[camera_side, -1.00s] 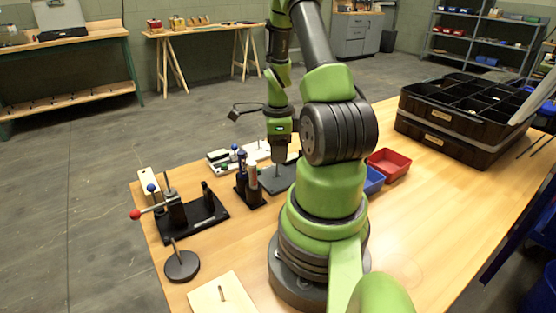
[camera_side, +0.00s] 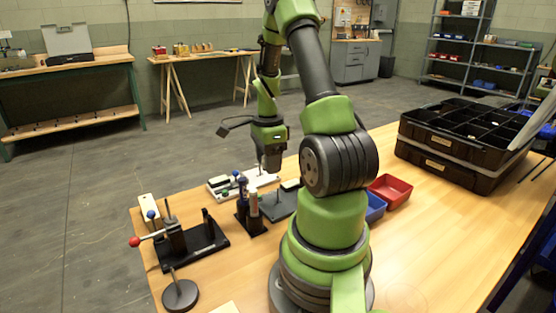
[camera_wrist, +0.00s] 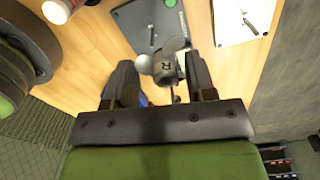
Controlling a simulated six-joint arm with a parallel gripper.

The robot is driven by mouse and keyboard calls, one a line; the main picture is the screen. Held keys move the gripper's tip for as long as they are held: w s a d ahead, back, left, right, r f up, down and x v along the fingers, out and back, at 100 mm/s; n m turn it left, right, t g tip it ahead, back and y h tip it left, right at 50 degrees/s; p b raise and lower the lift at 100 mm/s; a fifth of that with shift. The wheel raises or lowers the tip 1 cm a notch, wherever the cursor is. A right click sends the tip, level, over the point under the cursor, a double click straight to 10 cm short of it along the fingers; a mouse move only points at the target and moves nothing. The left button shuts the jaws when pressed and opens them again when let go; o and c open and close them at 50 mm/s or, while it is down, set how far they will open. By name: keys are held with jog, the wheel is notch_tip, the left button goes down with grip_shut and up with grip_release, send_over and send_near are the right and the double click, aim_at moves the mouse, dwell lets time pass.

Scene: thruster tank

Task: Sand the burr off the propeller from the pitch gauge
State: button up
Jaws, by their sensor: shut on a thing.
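In the wrist view, a grey propeller (camera_wrist: 165,66) with a dark mark on its hub sits between the fingertips of my gripper (camera_wrist: 162,80). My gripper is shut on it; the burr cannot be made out. In the side view, my gripper (camera_side: 271,163) hangs above the far end of the table, and the propeller is too small to tell there. Below it lies a dark grey plate (camera_side: 278,207) with a thin post, which may be the pitch gauge; it also shows in the wrist view (camera_wrist: 140,22). A black stand (camera_side: 250,222) with upright sticks, possibly sanding tools, stands left of it.
A black fixture (camera_side: 205,243) with a red-knobbed lever and a dark disc (camera_side: 180,295) with a post stand at left. A white board (camera_side: 262,180) lies behind. Blue (camera_side: 375,208) and red (camera_side: 390,190) bins and black trays (camera_side: 455,150) are at right.

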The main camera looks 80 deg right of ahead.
jog(key=w+a+f+n, duration=0.1)
jog(key=w+f+n, duration=0.1)
jog(key=w+n, duration=1.1)
jog(key=n, duration=1.8)
send_over(177, 213)
notch_tip(177, 213, down, 2)
jog(key=shift+s+f, duration=0.1)
jog(key=shift+s, duration=0.05)
jog(key=shift+f+n, duration=0.4)
jog(key=shift+f, duration=2.55)
jog(key=shift+w+a, duration=0.35)
jog(key=shift+w, duration=0.05)
